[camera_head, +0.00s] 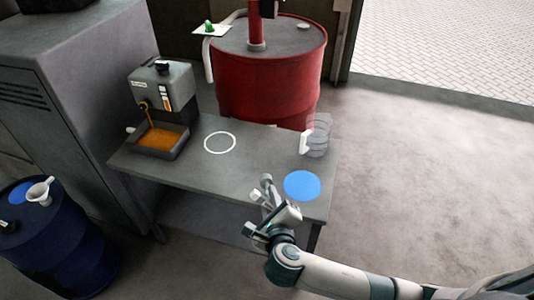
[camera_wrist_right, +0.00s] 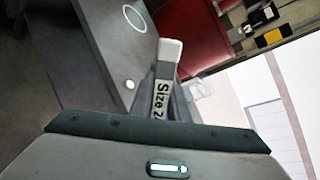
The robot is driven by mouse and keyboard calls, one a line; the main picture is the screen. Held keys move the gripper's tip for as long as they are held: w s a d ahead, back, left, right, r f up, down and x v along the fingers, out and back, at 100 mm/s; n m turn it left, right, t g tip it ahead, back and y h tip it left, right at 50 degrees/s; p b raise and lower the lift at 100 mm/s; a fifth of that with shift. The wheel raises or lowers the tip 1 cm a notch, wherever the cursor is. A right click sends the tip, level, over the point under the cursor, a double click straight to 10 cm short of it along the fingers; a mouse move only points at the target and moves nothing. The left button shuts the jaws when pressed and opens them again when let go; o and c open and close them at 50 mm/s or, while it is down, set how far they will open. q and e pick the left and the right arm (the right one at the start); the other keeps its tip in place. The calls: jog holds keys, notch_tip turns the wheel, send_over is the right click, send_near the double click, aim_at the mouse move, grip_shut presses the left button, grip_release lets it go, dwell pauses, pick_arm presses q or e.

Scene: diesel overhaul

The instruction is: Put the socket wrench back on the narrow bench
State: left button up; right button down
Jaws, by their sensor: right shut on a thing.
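My right gripper (camera_head: 269,212) is at the front edge of the narrow grey bench (camera_head: 240,178), left of the blue disc. It is shut on the socket wrench (camera_head: 267,185), a slim grey metal piece that sticks up past the fingers toward the bench. Much of the wrench is hidden by the gripper, and I cannot tell whether it touches the bench top. My left gripper is not in view.
On the bench are a grey dispenser (camera_head: 162,85) with an amber tray (camera_head: 160,141), a white ring (camera_head: 220,143), a blue disc (camera_head: 302,185) and a clear jug (camera_head: 318,136). A red drum (camera_head: 270,75) stands behind. A blue drum (camera_head: 55,250) holds a funnel (camera_head: 40,190).

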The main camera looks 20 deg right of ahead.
jog(key=w+f+m+g+p, duration=0.1)
jog(key=w+g, duration=0.1)
jog(key=g, duration=0.1)
jog(key=w+f+m+g+p, duration=0.1)
jog(key=w+f+m+g, duration=0.1)
jog(key=w+g, duration=0.1)
jog(key=w+f+m+g+h+p, duration=0.1)
jog(key=w+g, duration=0.1)
jog(key=shift+w+f+m+g, duration=0.25)
jog(key=shift+f+m+g, duration=0.15)
jog(key=shift+w+d+r+m+g+p, duration=0.1)
jog(key=shift+w+d+m+g+p, duration=0.1)
jog(key=shift+w+m+g+p, duration=0.15)
jog(key=shift+w+d+r+m+g+y+p, duration=0.35)
jog(key=shift+w+d+m+g+p, duration=0.1)
jog(key=shift+m+g, duration=0.4)
notch_tip(320, 180, up, 8)
jog(key=m+g+y+p, duration=0.3)
jog(key=m, duration=0.4)
send_over(263, 177)
jog(key=w+d, duration=0.2)
jog(key=w, duration=0.1)
jog(key=shift+d+f+h, duration=0.1)
jog(key=shift+f+h, duration=0.1)
jog(key=shift+h, duration=0.05)
jog(key=shift+w+b, duration=0.1)
jog(key=shift+b, duration=0.2)
